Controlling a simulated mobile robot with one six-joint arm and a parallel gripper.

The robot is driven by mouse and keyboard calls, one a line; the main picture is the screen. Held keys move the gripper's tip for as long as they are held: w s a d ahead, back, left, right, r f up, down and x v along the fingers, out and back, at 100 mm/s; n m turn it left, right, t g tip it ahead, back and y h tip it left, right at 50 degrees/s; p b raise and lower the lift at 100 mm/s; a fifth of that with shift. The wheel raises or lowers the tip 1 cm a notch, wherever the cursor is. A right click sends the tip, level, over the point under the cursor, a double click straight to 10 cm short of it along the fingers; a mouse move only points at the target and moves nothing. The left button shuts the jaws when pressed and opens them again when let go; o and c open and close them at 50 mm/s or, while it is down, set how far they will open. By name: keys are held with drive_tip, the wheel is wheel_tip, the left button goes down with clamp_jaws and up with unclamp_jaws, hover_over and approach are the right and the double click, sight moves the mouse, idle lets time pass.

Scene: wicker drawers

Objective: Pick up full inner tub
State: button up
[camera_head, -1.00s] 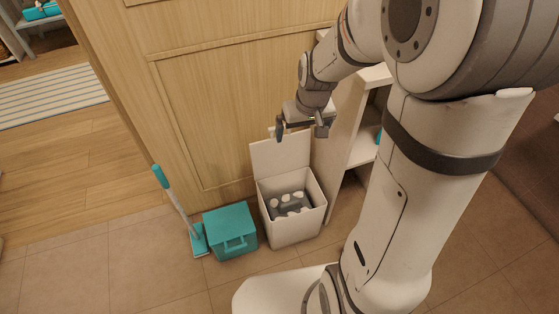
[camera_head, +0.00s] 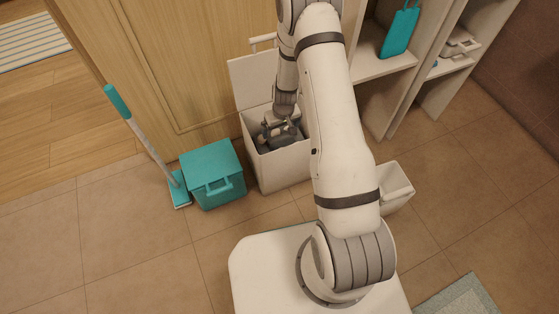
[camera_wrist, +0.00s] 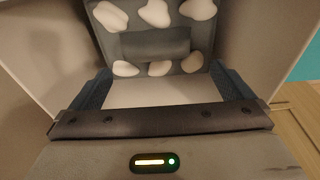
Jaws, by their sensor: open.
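The full inner tub (camera_head: 284,143) is grey and sits inside a white bin (camera_head: 281,172) whose lid (camera_head: 254,76) stands open against the wooden panel. I cannot tell whether the fingers touch the tub.
A teal box (camera_head: 212,173) and a teal-headed mop (camera_head: 150,148) stand left of the bin. A white bucket-like container (camera_head: 396,188) is at the right, partly behind my arm. White shelves (camera_head: 385,66) stand behind. The floor at front left is clear.

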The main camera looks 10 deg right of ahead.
sight(281, 136)
drive_tip(key=f+b, duration=0.1)
drive_tip(key=f, duration=0.1)
drive_tip(key=f+b, duration=0.1)
drive_tip(key=f, duration=0.2)
drive_tip(key=w+f+b, duration=0.1)
drive_tip(key=f+b, duration=0.1)
drive_tip(key=f, duration=0.1)
drive_tip(key=shift+w+d, duration=0.1)
drive_tip(key=shift+d, duration=0.1)
drive_tip(key=shift+r, duration=0.15)
drive_tip(key=shift+c, duration=0.2)
drive_tip(key=c, duration=1.7)
